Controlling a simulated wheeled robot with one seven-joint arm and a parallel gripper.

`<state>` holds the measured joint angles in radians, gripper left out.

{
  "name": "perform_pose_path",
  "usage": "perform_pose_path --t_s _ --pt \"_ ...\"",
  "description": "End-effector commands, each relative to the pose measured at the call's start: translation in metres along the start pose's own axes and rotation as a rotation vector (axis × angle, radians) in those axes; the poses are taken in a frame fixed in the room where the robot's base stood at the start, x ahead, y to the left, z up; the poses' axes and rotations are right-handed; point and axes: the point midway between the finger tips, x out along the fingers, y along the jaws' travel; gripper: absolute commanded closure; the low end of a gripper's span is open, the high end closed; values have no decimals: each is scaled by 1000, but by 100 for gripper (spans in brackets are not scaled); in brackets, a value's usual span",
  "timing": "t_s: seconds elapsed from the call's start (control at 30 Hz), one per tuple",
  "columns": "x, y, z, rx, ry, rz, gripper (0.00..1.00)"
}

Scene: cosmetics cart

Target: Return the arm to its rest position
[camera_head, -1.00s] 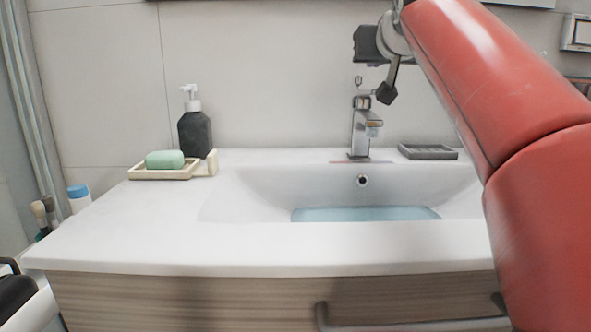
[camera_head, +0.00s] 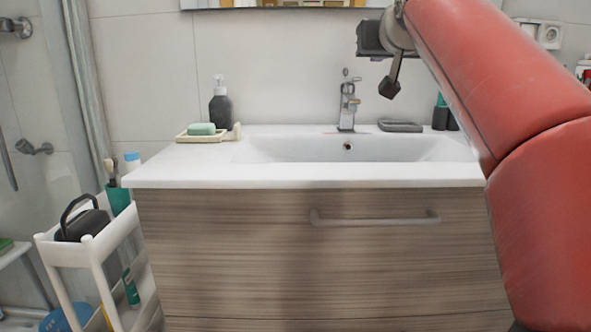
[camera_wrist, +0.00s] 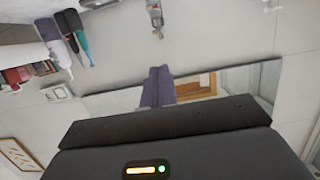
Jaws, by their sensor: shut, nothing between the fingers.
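My red arm (camera_head: 500,100) is raised and folded along the right side of the head view. My gripper (camera_head: 388,88) hangs at its upper end, in front of the wall tiles and to the right of the tap in the picture. It is shut and holds nothing. In the wrist view my dark gripper housing (camera_wrist: 165,150) fills the bottom, with the mirror (camera_wrist: 235,85) and wall beyond it.
The white sink counter (camera_head: 290,176) stands ahead with a tap (camera_head: 347,105), a soap bottle (camera_head: 220,106) and green soap (camera_head: 201,129). A white cart (camera_head: 70,255) stands at the left. Nothing visibly touches the arm.

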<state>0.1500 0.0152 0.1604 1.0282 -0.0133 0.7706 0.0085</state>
Motion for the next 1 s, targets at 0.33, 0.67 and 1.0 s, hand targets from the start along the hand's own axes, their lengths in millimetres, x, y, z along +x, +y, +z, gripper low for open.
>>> perform_pose_path --t_s 0.33,0.67,1.0 --pt "-10 -5 34 -10 -73 3 100" --pt "-34 -10 108 -22 -220 10 100" --pt "-107 -6 295 -22 -531 20 100"
